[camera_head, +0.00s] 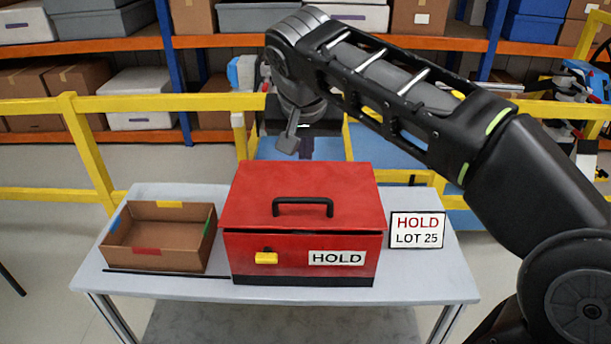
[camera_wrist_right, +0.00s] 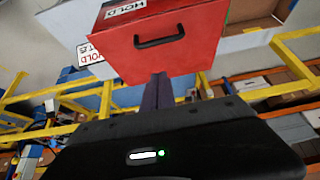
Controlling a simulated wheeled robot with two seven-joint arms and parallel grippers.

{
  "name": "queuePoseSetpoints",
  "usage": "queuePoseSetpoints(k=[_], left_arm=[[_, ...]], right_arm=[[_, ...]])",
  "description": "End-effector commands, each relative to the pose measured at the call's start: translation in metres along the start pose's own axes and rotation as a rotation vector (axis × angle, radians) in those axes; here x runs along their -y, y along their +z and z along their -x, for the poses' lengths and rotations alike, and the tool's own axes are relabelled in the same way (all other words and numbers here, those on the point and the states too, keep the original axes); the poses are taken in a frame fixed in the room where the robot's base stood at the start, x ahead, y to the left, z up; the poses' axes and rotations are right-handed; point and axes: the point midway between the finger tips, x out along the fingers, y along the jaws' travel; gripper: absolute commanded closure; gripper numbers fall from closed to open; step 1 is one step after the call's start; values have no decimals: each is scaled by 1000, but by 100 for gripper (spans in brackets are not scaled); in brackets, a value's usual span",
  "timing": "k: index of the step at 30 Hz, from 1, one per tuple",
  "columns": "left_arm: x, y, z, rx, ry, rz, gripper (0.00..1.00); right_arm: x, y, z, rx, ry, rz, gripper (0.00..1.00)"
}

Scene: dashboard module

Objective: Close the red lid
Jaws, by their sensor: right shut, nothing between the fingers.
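The red box (camera_head: 300,262) stands on the light table, with a yellow latch (camera_head: 266,258) and a HOLD label on its front. Its red lid (camera_head: 250,203) lies down over the box, with a black handle (camera_head: 303,201) on top. A thin dark line runs between the lid's front edge and the box; I cannot tell if the lid is fully seated. My right gripper (camera_head: 305,150) is shut and empty, at the box's far edge. In the right wrist view its fingers (camera_wrist_right: 157,90) point at the lid's edge; contact is unclear. My left gripper is out of view.
An open cardboard tray (camera_head: 160,259) with coloured tape stands left of the box. A HOLD LOT 25 sign (camera_head: 417,230) stands to its right. A yellow railing (camera_head: 150,103) and loaded shelves are behind the table (camera_head: 430,290).

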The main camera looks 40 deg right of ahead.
Motion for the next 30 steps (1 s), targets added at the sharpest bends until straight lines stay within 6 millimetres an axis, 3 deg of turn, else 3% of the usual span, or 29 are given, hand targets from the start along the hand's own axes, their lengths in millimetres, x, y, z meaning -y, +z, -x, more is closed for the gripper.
queuePoseSetpoints(k=[14, 20, 30], left_arm=[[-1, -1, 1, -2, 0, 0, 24], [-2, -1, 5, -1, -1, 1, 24], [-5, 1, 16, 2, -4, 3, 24]], right_arm=[[0, -1, -10, -3, 1, 1, 100], [-1, -1, -39, 0, 3, 2, 100], [0, 2, -104, -2, 1, 3, 100]])
